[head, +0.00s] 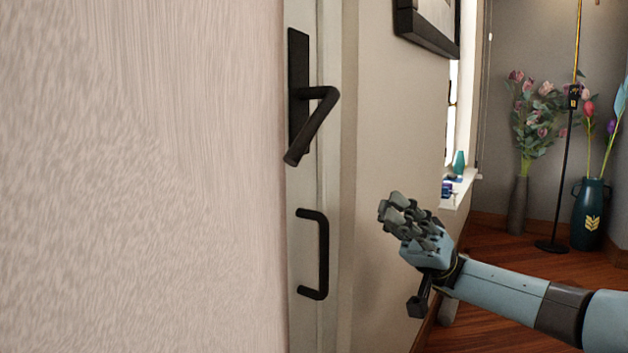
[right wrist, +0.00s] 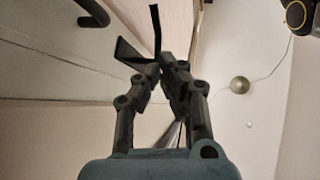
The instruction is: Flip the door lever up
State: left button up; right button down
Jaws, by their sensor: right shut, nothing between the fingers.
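The black door lever (head: 317,122) stands out from a tall black plate (head: 298,70) on the narrow light door face. Its bar slants down and to the left, with its free end low. My right gripper (head: 391,207) is to the right of the lever and lower in the head view, clear of it. It is shut and empty; its fingers (right wrist: 154,72) come together in the right wrist view. My left gripper is out of view.
A black pull handle (head: 322,255) sits below the lever. A pale textured surface (head: 140,180) fills the left. A dark picture frame (head: 428,28) hangs on the wall at right. Vases with flowers (head: 519,204) stand farther back on the wooden floor.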

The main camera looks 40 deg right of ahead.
dwell(0.3)
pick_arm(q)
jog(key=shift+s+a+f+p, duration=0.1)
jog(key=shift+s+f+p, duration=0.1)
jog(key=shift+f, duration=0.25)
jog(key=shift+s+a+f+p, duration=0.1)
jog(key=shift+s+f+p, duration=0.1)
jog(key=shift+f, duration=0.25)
pick_arm(e)
jog(key=x, duration=1.4)
jog(key=shift+a, duration=0.1)
